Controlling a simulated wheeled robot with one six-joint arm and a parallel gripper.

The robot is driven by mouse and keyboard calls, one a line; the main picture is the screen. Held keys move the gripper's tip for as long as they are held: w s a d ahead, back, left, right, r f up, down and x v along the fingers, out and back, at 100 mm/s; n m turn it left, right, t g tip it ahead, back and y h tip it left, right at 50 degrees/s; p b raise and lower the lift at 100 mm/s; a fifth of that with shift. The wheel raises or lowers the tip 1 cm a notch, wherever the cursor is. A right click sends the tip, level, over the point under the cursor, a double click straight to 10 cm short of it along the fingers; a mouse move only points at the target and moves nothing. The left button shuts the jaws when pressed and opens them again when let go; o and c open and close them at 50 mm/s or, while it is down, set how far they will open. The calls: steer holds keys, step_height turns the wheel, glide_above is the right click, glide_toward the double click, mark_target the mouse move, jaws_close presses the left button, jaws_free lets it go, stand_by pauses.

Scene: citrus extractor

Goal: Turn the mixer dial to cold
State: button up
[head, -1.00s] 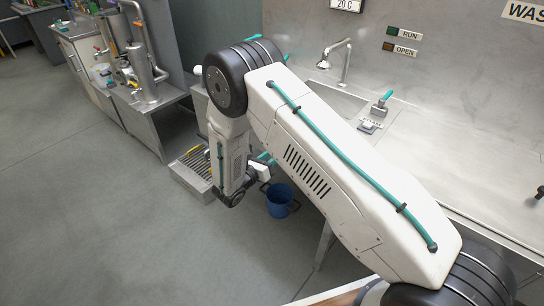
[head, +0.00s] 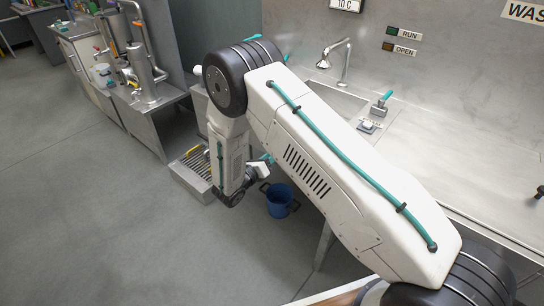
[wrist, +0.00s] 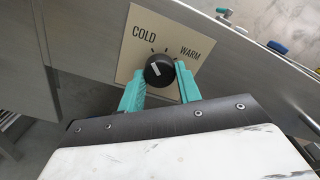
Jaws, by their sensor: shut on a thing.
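The mixer dial (wrist: 159,71) is a round black knob on a beige plate (wrist: 140,35) marked COLD at upper left and WARM at right. Its white pointer mark tilts up and left, towards COLD. My gripper (wrist: 160,78) has its teal fingers shut on the dial, one on each side. In the head view, my arm hides the dial, and only bits of the gripper show past the wrist. The wall display (head: 345,5) reads 10 C.
A steel sink counter (head: 440,165) with a spray tap (head: 343,60) and a teal-handled lever (head: 382,103) stands beyond my arm. A blue bucket (head: 279,201) is on the floor below. RUN and OPEN lamps are on the wall. Open floor lies at left.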

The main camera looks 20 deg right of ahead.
steer(key=shift+a, duration=0.1)
steer(key=o, duration=1)
steer(key=v, duration=0.7)
steer(key=shift+s+a, duration=0.2)
steer(key=shift+a, duration=0.1)
